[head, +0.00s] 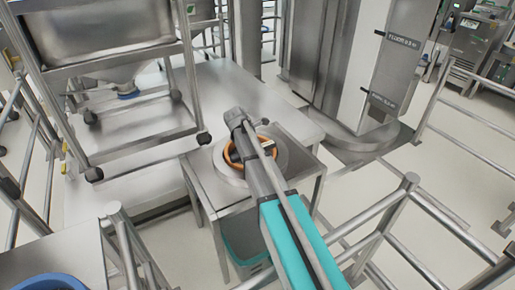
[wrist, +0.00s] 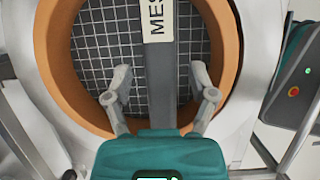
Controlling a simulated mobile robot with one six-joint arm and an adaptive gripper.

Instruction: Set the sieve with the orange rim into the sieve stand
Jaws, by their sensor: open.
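The sieve with the orange rim (head: 230,153) lies within a round metal ring on the sieve stand (head: 213,193), partly hidden under my arm in the head view. In the wrist view its orange rim (wrist: 58,62) circles a dark wire mesh, with a grey bar across it bearing a white label that reads "MES". The stand's pale metal ring (wrist: 262,50) surrounds the rim. My gripper (wrist: 160,72) is open, its fingers on either side of the bar with gaps to it. I cannot tell whether the sieve is fully seated. The fingers are hidden in the head view.
A steel bin in a wheeled frame (head: 115,55) stands at the left on a steel platform (head: 245,85). A tall steel column (head: 320,50) stands behind. Metal railings (head: 385,215) run at the right and front. A blue round container (head: 45,282) shows at lower left.

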